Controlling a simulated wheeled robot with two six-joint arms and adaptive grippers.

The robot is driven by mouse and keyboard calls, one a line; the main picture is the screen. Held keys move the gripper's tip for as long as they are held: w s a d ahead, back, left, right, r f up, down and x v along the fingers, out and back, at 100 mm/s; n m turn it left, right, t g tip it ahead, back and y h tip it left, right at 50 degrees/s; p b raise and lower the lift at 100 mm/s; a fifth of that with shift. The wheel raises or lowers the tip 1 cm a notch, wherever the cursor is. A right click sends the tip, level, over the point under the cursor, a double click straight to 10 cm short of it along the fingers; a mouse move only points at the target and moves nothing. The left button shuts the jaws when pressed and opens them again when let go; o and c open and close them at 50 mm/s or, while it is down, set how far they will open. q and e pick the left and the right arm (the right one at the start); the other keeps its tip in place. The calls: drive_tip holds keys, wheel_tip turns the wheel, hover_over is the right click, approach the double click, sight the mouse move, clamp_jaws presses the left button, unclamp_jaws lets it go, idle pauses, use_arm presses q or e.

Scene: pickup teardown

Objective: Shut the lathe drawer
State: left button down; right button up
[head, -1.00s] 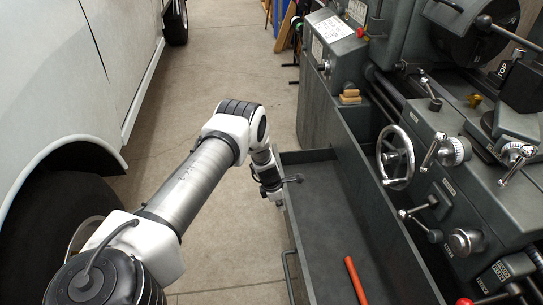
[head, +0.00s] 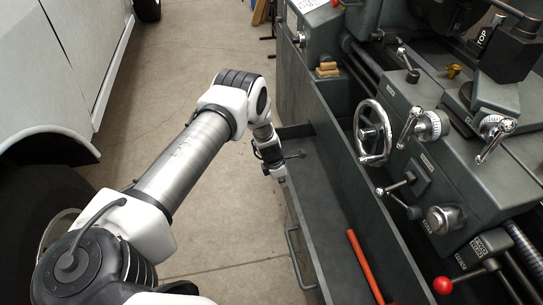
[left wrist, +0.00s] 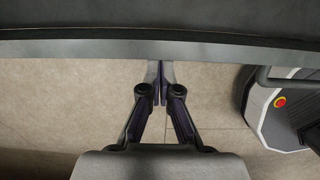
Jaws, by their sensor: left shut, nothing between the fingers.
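The grey lathe drawer (head: 322,190) stands part-way out of the lathe (head: 430,150), its open top showing a red rod (head: 365,265) inside. A bar handle (head: 294,258) is on its front panel. My left gripper (head: 281,178) is at the outer side of the drawer front, toward the far end and away from the handle. In the left wrist view its fingers (left wrist: 160,68) are shut with nothing between them, and the tips are at the drawer's front panel (left wrist: 100,48). Whether they touch is hard to tell. My right gripper is out of view.
A white vehicle (head: 55,75) with a dark tyre stands at the left. Bare concrete floor (head: 190,75) lies between it and the lathe. A handwheel (head: 373,132) and levers stick out above the drawer. Wooden blocks (head: 327,70) sit on the lathe near the drawer's far end.

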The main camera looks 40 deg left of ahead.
use_arm(q)
drive_tip(key=w+d+b, duration=0.4)
drive_tip(key=w+d, duration=0.2)
drive_tip(key=w, duration=0.1)
drive_tip(key=shift+w+d, duration=0.2)
drive_tip(key=shift+d, duration=0.05)
drive_tip(key=shift+r, duration=0.1)
